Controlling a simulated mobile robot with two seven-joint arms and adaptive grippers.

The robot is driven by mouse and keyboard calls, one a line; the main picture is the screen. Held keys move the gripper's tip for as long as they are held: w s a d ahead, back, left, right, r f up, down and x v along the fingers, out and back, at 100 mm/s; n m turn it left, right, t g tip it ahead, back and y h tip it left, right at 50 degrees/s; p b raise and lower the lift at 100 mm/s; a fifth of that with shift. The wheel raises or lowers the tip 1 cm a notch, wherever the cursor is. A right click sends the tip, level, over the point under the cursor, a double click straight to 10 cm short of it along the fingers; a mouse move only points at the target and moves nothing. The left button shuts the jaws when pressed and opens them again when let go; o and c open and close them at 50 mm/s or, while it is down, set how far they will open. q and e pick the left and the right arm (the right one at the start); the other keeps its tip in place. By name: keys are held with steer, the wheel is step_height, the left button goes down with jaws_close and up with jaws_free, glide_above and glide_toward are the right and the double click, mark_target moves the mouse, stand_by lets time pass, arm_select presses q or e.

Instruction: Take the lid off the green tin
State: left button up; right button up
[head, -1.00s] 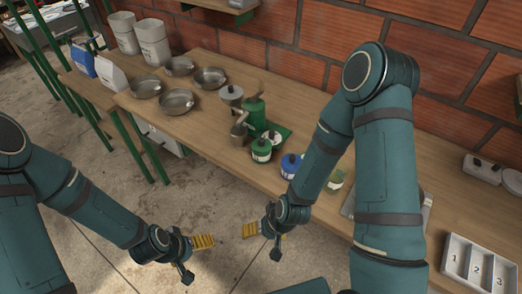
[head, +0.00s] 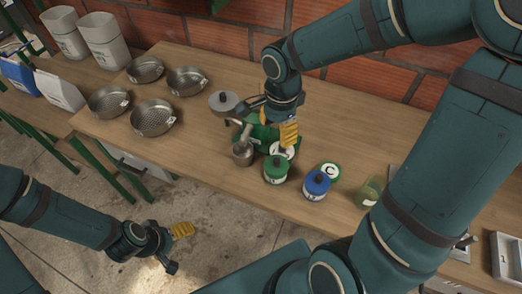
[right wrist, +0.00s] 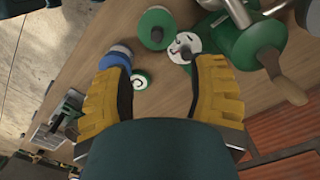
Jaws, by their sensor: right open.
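The green tin (head: 276,172) stands upright near the table's front edge, its green lid with a dark knob on top. In the right wrist view the green tin (right wrist: 157,22) is at the top, beyond my fingertips.
A blue tin (head: 316,184) stands just right of the green tin. A round disc marked C (head: 328,171) and another lettered disc (head: 284,151) lie behind them. The grinder (head: 254,131) with a metal cup (head: 243,155) is at the left. Several metal pans (head: 153,118) stand farther left.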

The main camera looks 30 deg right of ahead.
steer(key=b, duration=0.2)
glide_above(277, 159)
steer(key=shift+m, duration=0.3)
step_height(277, 159, down, 7)
steer(key=shift+w+d+f, duration=0.1)
steer(key=shift+f+b, duration=0.75)
steer(key=shift+f, duration=2.2)
jaws_close()
